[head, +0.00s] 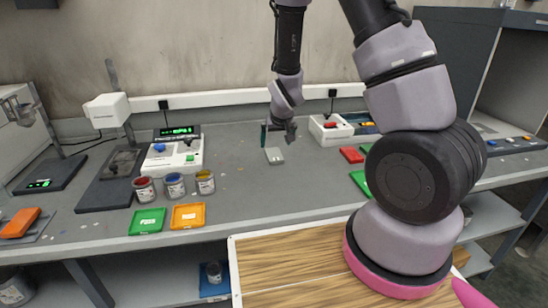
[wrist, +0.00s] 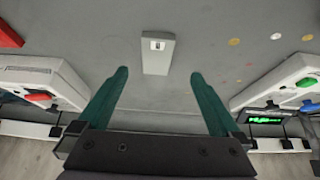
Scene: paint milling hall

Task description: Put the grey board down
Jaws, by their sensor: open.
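The grey board is a small light-grey slab (head: 274,155) with a pale label at one end. It lies on the grey bench top, near the middle. In the wrist view the board (wrist: 158,53) shows ahead of the fingertips and centred between them. My gripper (head: 275,137) is above and just behind the board in the head view. In the wrist view its two green fingers (wrist: 160,75) are spread wide with nothing between them, and neither touches the board.
Paint cans (head: 174,185), a green tray (head: 147,221) and an orange tray (head: 188,215) stand at the left front. A white device with a blue knob (head: 174,156) is behind them. A white box with a red switch (head: 330,129) stands right of the board. Bench around the board is clear.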

